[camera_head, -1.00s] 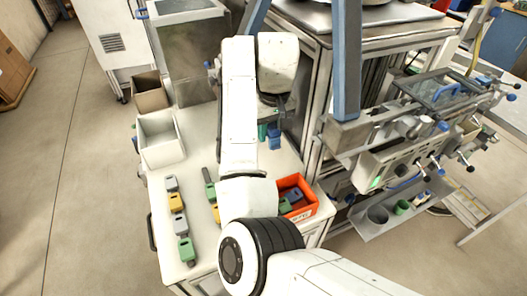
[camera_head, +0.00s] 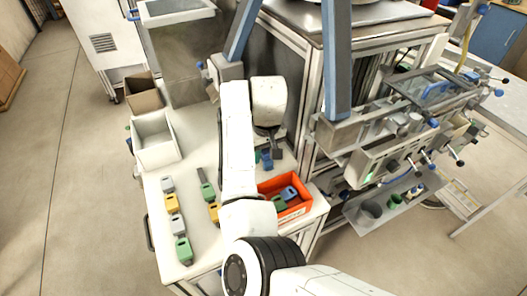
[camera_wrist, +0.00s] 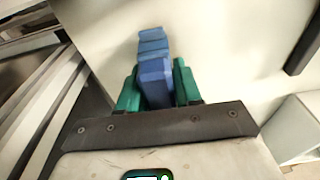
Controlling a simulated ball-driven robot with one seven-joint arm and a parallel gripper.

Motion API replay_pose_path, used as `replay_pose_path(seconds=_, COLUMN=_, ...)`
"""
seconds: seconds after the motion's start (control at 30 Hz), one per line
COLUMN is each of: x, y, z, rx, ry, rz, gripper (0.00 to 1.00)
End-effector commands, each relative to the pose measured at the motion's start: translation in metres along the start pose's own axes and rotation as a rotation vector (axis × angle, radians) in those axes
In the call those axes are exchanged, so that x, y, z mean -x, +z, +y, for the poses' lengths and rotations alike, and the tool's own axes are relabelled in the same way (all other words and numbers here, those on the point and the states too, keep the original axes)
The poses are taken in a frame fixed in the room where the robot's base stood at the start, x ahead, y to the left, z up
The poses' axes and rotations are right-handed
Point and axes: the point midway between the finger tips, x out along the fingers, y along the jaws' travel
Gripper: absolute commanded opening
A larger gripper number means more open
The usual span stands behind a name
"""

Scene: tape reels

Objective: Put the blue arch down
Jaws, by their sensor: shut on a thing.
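The blue arch (camera_wrist: 154,70) is between the two green fingertips of my gripper (camera_wrist: 158,85) in the wrist view. The fingers are shut on its sides, and its far end sticks out beyond them. In the head view the blue arch (camera_head: 267,160) shows small below my wrist, over the white tabletop (camera_head: 185,268) near its far right part. I cannot tell whether it touches the table. My arm hides part of the table.
An orange bin (camera_head: 307,207) with blue and green pieces stands at the right edge. Several grey, yellow and green pieces (camera_head: 182,250) stand in rows on the left. A white bin (camera_head: 155,140) stands at the far left. A metal frame (camera_head: 308,100) rises behind on the right.

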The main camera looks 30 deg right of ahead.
Motion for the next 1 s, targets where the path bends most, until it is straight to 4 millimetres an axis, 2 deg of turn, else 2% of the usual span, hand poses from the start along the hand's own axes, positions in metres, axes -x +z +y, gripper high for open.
replay_pose_path(seconds=0.03, x=-0.002, y=0.001, z=0.000, rx=0.000, ry=0.001, rz=-0.001, gripper=0.02)
replay_pose_path(seconds=0.07, x=-0.002, y=0.000, z=0.000, rx=0.000, ry=0.000, rz=-0.001, gripper=0.36)
replay_pose_path(seconds=0.3, x=-0.002, y=0.000, z=0.000, rx=0.000, ry=0.000, rz=-0.001, gripper=0.59)
replay_pose_path(seconds=0.67, x=0.005, y=-0.001, z=0.001, rx=-0.001, ry=0.001, rz=0.002, gripper=0.59)
replay_pose_path(seconds=0.77, x=0.018, y=-0.001, z=0.001, rx=-0.002, ry=0.001, rz=0.003, gripper=0.59)
replay_pose_path(seconds=1.0, x=0.067, y=-0.001, z=0.001, rx=-0.002, ry=0.001, rz=0.004, gripper=0.59)
